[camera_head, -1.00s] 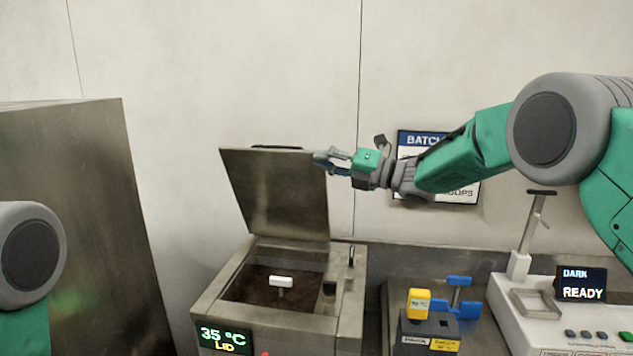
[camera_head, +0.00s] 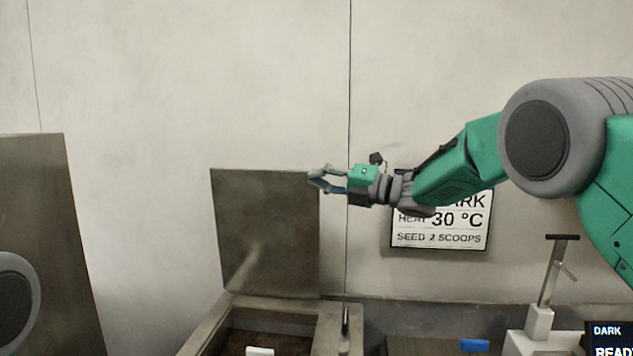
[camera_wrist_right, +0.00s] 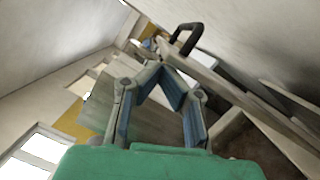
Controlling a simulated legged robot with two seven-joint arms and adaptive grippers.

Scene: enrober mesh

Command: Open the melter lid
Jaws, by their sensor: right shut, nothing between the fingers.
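The melter lid (camera_head: 265,232) stands raised, nearly upright, at the back of the melter (camera_head: 330,325). The melter's opening is uncovered and shows dark brown contents (camera_head: 232,341). My right gripper (camera_head: 313,180) is shut and empty, and its tips overlap the lid's upper right corner in the head view; I cannot tell whether they touch it. In the right wrist view my gripper (camera_wrist_right: 158,75) has its fingers together, and a black handle (camera_wrist_right: 187,32) shows just beyond them. My left gripper is out of view.
A white object (camera_head: 260,351) shows in the melter opening. A batch sign (camera_head: 440,232) hangs on the wall behind my right forearm. A lever press (camera_head: 540,318) and a dark display (camera_head: 607,338) stand at lower right. A tall metal cabinet (camera_head: 50,220) is at left.

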